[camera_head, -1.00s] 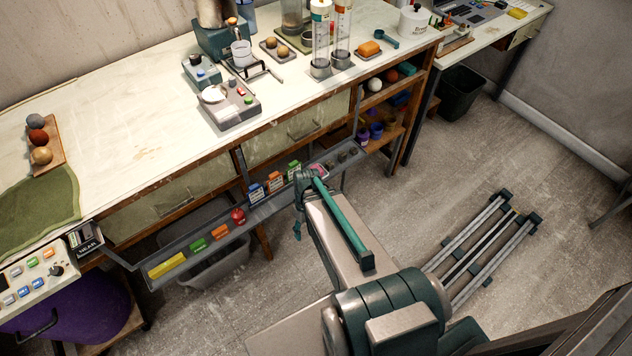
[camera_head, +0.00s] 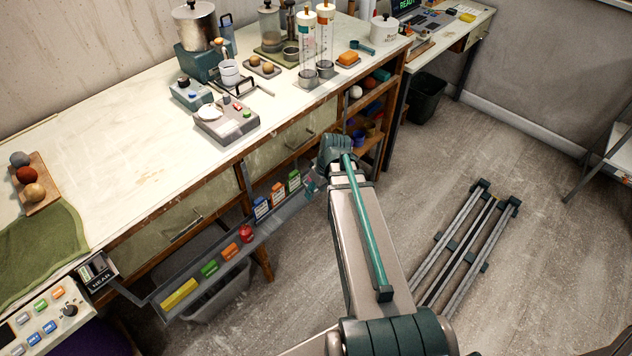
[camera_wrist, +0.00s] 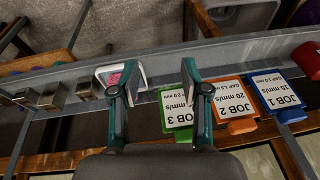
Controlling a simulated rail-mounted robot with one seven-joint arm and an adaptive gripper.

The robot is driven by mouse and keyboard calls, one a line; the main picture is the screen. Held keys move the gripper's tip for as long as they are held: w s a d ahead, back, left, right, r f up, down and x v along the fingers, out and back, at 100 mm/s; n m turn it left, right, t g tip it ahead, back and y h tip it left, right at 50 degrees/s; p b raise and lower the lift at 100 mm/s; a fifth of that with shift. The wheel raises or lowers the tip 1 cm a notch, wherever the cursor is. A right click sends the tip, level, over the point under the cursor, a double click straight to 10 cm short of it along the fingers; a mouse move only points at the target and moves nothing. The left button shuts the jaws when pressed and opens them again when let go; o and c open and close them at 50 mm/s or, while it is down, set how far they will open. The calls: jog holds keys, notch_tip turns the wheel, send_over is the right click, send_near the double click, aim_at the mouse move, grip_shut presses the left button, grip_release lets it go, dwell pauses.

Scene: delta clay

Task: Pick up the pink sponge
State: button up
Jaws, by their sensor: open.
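The pink sponge (camera_wrist: 115,78) shows in the wrist view as a small pink patch beside my left finger, which hides part of it. It lies in the long grey rail tray, between small metal blocks and the job cards. My gripper (camera_wrist: 152,82) is open over the tray, with nothing between its fingers. Its left finger is at the sponge and its right finger is near the green card; I cannot tell whether it touches the sponge. In the head view my gripper (camera_head: 316,180) is at the tray's far end, and my arm hides much of that area.
The tray (camera_head: 218,265) also holds job cards (camera_head: 278,195), a red item (camera_head: 246,233), an orange block (camera_head: 230,251), a green block (camera_head: 209,268) and a yellow block (camera_head: 179,293). Metal blocks (camera_wrist: 52,96) sit left of the sponge. The workbench (camera_head: 130,150) runs behind.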

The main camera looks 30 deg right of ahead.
jog(key=w+d+r+n+t+b, duration=0.1)
jog(key=w+d+r+t, duration=0.15)
jog(key=d+r, duration=0.4)
jog(key=shift+g, duration=0.25)
jog(key=w+a+f, duration=0.2)
jog(key=f, duration=0.1)
jog(key=shift+w, duration=0.25)
jog(key=shift+p+x, duration=0.55)
jog(key=shift+x, duration=2.4)
jog(key=shift+s+a, duration=0.1)
jog(key=shift+s, duration=0.1)
jog(key=c, duration=0.7)
